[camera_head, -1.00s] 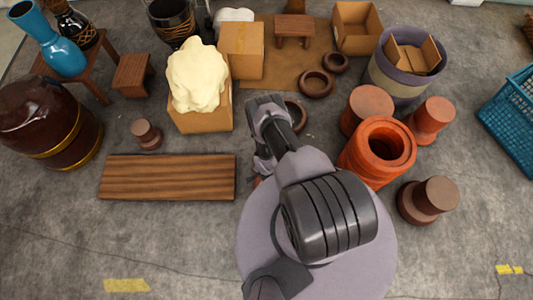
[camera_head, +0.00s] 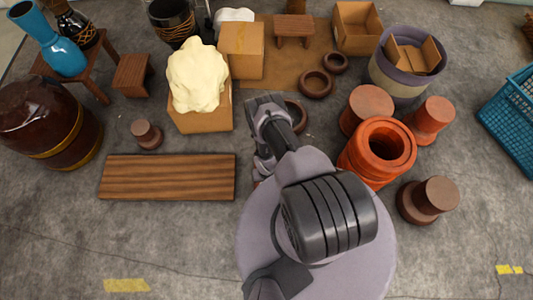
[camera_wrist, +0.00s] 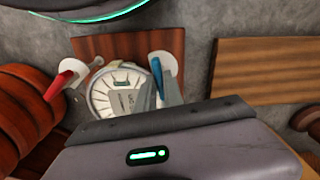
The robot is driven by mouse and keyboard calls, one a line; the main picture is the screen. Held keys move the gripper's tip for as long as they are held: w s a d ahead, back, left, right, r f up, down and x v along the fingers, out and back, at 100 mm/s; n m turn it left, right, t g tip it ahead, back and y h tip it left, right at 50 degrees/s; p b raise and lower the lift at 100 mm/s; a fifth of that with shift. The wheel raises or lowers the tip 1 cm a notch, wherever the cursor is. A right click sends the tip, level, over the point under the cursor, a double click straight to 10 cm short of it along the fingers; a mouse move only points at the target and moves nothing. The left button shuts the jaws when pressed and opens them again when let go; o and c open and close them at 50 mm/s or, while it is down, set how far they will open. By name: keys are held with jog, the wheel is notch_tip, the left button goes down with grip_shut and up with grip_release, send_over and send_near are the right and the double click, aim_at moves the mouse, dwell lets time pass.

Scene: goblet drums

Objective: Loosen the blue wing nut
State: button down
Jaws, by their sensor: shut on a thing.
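The blue wing nut (camera_wrist: 157,76) stands at a white round base on a reddish-brown wooden board (camera_wrist: 98,46) in the wrist view. My gripper (camera_wrist: 160,92) is shut on the blue wing nut, with grey fingers on either side of it. A red wing nut (camera_wrist: 58,84) with its own white base is to the left, apart from my gripper. A round white dial (camera_wrist: 103,100) with dark marks lies between the two nuts, its lower part partly covered by my gripper. In the head view my arm hides the gripper and the nuts.
A striped wooden plank (camera_head: 167,177) lies left of my arm. Orange ringed pots (camera_head: 376,152) stand close on the right. A box with a cream lump (camera_head: 198,78) is beyond the plank. Bare floor (camera_head: 90,235) is free at the front left.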

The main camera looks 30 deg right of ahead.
jog(key=n, duration=0.4)
jog(key=shift+n, duration=0.7)
jog(key=c, duration=1.5)
grip_release()
jog(key=shift+o, duration=0.2)
jog(key=shift+r, duration=0.1)
notch_tip(320, 180, up, 17)
jog(key=p, duration=0.9)
jog(key=shift+r, duration=0.1)
